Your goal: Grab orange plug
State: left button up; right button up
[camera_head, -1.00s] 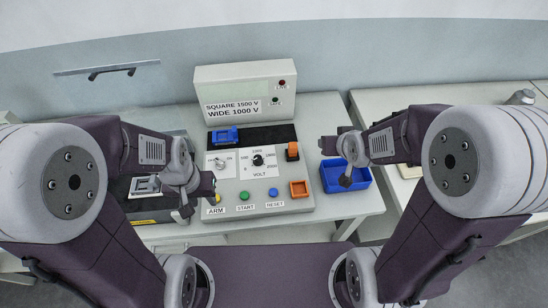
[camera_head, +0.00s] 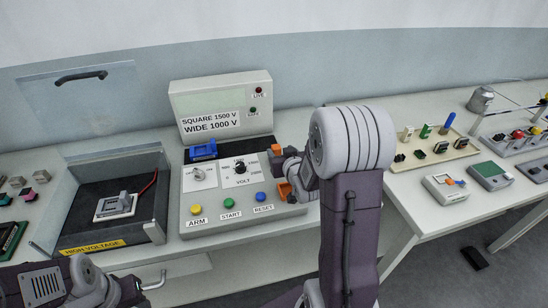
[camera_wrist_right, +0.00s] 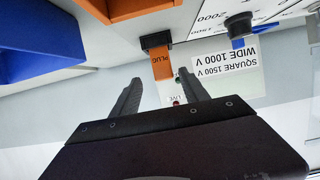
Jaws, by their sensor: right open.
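The orange plug (camera_head: 277,149) is at the right side of the grey control console, partly hidden by my right gripper in the head view. In the right wrist view the plug (camera_wrist_right: 162,66) shows its PLUG label and a black end. My right gripper (camera_wrist_right: 159,80) is open, with one finger on each side of the plug's line; the plug lies at and just beyond the fingertips. I cannot tell if they touch. My left gripper (camera_head: 130,290) is low at the left, in front of the bench; its jaw opening is unclear.
The console (camera_head: 221,100) has a blue connector (camera_head: 203,151) on it. An orange socket (camera_wrist_right: 140,7) and a blue bin (camera_wrist_right: 38,45) are close to my right gripper. A high-voltage tray (camera_head: 75,225) stands left; another bench with several devices stands right.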

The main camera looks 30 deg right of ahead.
aim_at(274, 147)
jog(key=x, duration=0.2)
jog(key=shift+w+d+f, duration=0.1)
jog(key=shift+w+f, duration=0.1)
jog(key=x, duration=0.5)
jog(key=shift+a+f, duration=0.1)
jog(key=shift+a, duration=0.25)
jog(key=shift+c, duration=0.6)
grip_shut()
